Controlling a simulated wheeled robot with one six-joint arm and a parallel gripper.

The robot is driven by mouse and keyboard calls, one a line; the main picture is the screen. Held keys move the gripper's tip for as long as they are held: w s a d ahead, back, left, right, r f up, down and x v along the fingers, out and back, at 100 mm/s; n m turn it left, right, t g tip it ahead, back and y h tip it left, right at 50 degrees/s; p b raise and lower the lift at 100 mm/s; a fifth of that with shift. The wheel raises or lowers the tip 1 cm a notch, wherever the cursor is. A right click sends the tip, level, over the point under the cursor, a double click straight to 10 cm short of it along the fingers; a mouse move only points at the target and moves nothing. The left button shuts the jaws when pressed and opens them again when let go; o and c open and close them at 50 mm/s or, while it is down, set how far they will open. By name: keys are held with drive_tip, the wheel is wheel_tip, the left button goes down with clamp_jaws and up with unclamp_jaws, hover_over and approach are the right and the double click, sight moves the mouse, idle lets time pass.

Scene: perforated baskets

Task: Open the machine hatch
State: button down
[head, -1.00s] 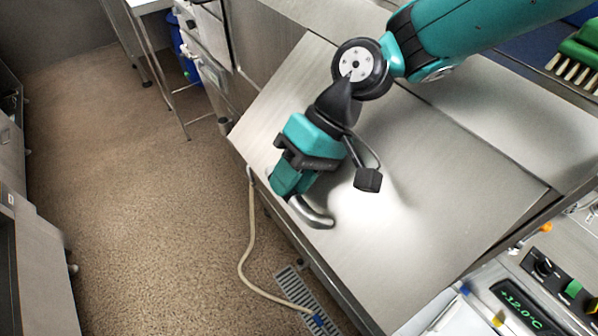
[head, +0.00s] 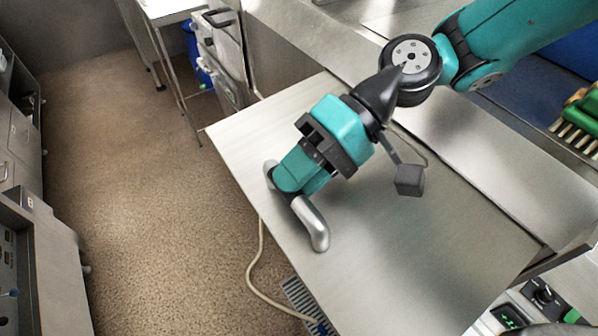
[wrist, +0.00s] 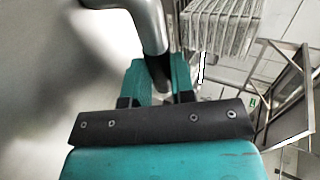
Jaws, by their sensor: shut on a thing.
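The machine hatch (head: 400,270) is a wide brushed-metal panel, tilted out from the machine and hinged along its far upper side. A curved silver handle (head: 313,222) stands near its outer edge. My gripper (head: 290,182) is shut on the middle of the handle, and the handle's two ends show on either side of the jaws. In the wrist view, the handle (wrist: 153,35) passes between the teal fingers (wrist: 157,78). The fingertips' exact contact is partly hidden.
A control panel with a display (head: 510,316) is at the lower right. A green brush (head: 580,118) lies at the right. A pale hose (head: 257,275) and a floor drain (head: 300,298) are below the hatch edge. Open brown floor (head: 150,210) lies to the left.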

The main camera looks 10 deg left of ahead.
idle(0.4)
drive_tip(key=c, duration=1)
unclamp_jaws()
drive_tip(key=shift+o, duration=0.2)
drive_tip(key=shift+w, duration=0.1)
drive_tip(key=shift+w+d+r, duration=0.25)
drive_tip(key=shift+w+d, duration=0.1)
drive_tip(key=p+v, duration=0.3)
drive_tip(key=v, duration=1.3)
drive_tip(key=shift+r+p, duration=0.2)
drive_tip(key=shift+p, duration=0.2)
drive_tip(key=shift+w+d+f, duration=0.1)
drive_tip(key=shift+d, duration=0.1)
